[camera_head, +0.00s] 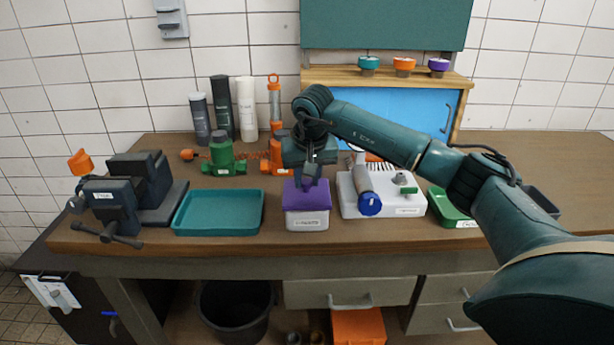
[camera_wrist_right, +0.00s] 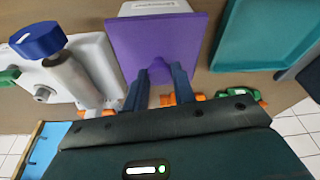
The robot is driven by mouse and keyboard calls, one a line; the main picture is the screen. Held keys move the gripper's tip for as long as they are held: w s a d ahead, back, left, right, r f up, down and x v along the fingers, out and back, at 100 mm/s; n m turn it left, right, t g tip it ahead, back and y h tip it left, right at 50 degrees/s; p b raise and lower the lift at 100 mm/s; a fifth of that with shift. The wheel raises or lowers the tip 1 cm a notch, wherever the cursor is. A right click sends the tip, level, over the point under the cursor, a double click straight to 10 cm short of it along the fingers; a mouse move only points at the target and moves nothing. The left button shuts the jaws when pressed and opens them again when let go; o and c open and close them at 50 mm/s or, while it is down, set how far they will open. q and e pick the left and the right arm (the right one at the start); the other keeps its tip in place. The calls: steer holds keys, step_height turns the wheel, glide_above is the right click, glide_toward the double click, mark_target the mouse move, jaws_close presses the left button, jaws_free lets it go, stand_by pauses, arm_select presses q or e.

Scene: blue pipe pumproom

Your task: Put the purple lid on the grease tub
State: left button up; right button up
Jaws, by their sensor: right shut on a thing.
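The purple lid (camera_head: 306,200) is a flat square held level by my right gripper (camera_head: 309,177) at the middle of the bench. The white, labelled grease tub (camera_head: 307,220) stands upright directly under it. The lid covers the tub's opening, and I cannot tell whether it rests on the rim or hovers just above. In the right wrist view the fingers (camera_wrist_right: 160,76) are shut on the lid's raised middle part, and the lid (camera_wrist_right: 155,38) hides most of the tub (camera_wrist_right: 154,7). My left gripper is not in view.
A teal tray (camera_head: 219,213) lies left of the tub, with a vise (camera_head: 118,200) beyond. A white board (camera_head: 383,202) with a blue-capped cylinder (camera_head: 368,195) is close on the right. Bottles (camera_head: 246,108) and a green valve (camera_head: 222,154) stand behind.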

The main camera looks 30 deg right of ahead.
steer(key=shift+f, duration=0.45)
stand_by(0.4)
steer(key=o, duration=1)
steer(key=shift+c, duration=0.2)
steer(key=shift+o, duration=0.4)
steer(key=shift+o, duration=0.4)
steer(key=o, duration=0.4)
steer(key=shift+r+p, duration=2.6)
steer(key=shift+r, duration=0.95)
